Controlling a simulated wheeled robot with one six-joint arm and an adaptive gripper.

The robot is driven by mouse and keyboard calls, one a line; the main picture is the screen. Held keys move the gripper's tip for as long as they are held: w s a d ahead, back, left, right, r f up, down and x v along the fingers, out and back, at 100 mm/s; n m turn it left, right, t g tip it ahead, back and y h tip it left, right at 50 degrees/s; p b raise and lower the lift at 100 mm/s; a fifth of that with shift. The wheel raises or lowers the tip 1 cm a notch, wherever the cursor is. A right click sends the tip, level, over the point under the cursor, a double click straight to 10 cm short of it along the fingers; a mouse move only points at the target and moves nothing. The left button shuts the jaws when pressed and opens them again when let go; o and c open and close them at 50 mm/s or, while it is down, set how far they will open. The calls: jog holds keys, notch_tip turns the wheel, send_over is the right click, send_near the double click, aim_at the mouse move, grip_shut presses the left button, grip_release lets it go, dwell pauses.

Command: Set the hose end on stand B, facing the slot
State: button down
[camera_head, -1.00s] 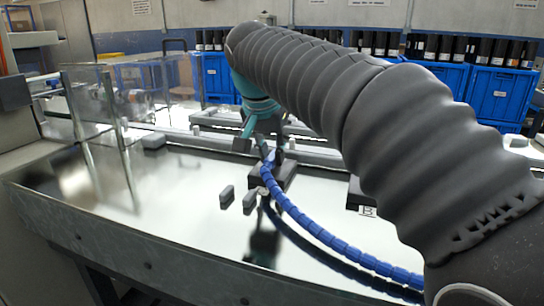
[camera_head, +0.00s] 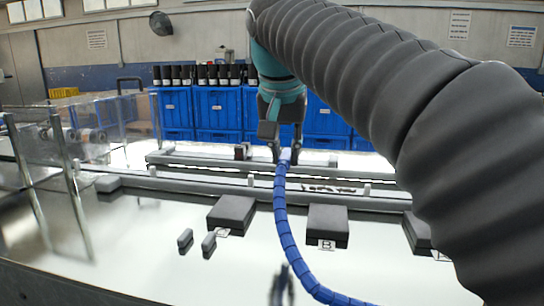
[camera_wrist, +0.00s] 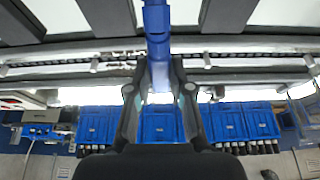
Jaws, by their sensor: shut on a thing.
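My gripper (camera_head: 286,157) is shut on the end of the blue segmented hose (camera_head: 284,215). It holds the hose end in the air, above and beyond the stands. The hose hangs down in front of stand B's left side and curves away to the lower right. Stand B (camera_head: 328,219) is a dark flat block with a "B" label on its front; its top is bare. In the wrist view, the hose (camera_wrist: 157,45) runs between the two fingers (camera_wrist: 158,95). I cannot make out which opening is the slot.
Another dark block (camera_head: 231,210), with a label seemingly reading C, stands left of B. A third block (camera_head: 416,232) is partly hidden by my arm. Two small grey pieces (camera_head: 209,242) lie at front left. Long rails (camera_head: 200,184) cross behind; blue bins (camera_head: 218,108) stand farther back.

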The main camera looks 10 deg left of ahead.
jog(key=shift+f, duration=0.1)
dwell(0.3)
jog(key=shift+f+b, duration=2.1)
jog(key=shift+f, duration=0.8)
jog(key=shift+d, duration=0.1)
send_over(328, 216)
jog(key=s, duration=0.1)
jog(key=shift+s, duration=0.1)
jog(key=shift+r, duration=0.1)
jog(key=shift+f, duration=0.3)
jog(key=shift+f+b, duration=1.45)
jog(key=shift+f, duration=0.45)
jog(key=shift+f, duration=0.35)
